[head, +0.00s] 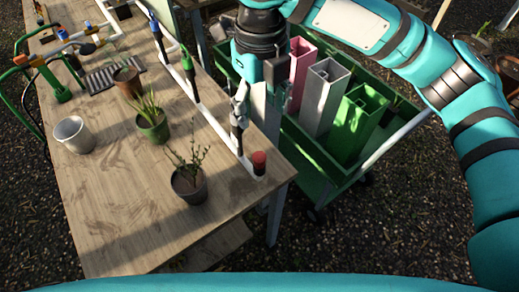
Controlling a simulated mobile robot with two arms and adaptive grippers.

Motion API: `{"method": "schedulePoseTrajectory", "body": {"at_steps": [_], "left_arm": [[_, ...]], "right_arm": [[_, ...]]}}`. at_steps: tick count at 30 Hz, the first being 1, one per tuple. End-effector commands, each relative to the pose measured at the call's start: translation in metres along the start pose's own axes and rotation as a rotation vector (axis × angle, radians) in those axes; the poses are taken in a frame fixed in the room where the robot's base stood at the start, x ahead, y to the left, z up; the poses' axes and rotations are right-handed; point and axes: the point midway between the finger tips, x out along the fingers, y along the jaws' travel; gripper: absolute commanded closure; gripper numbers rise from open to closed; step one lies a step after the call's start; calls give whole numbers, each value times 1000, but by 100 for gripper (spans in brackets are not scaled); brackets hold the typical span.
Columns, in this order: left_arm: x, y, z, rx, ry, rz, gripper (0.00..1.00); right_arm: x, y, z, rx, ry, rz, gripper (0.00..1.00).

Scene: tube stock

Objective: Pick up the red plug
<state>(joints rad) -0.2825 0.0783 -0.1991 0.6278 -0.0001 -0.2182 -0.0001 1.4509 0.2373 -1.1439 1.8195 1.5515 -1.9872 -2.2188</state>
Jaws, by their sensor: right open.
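The red plug (259,160) stands upright at the near end of the white pipe (218,128), close to the right edge of the wooden table (120,225). Its red top shows clear and nothing touches it. My right gripper (262,78) reaches down from the top of the head view, above and behind the plug, apart from it. It is open, and I see nothing held in it. A dark fitting with a grey top (239,115) stands on the pipe just below and left of the gripper. My left gripper is not in view.
Fittings with green (187,60) and blue (155,27) tops stand farther along the pipe. Potted plants (188,180) and a white pot (74,135) stand left of it. A green cart (315,150) holds pink, grey and green tubes at right. The table's near part is clear.

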Motion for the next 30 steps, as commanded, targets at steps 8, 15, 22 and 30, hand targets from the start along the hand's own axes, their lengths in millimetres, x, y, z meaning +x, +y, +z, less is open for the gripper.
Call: {"method": "schedulePoseTrajectory", "body": {"at_steps": [8, 15, 22, 30], "left_arm": [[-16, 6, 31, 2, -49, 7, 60], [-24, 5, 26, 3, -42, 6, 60], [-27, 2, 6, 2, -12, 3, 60], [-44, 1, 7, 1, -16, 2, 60]], "right_arm": [[58, 0, -1, 1, 6, 3, 43], [101, 0, 0, 1, 2, 3, 43], [117, 1, 0, 2, 1, 2, 43], [155, 1, 1, 3, 2, 3, 43]]}}
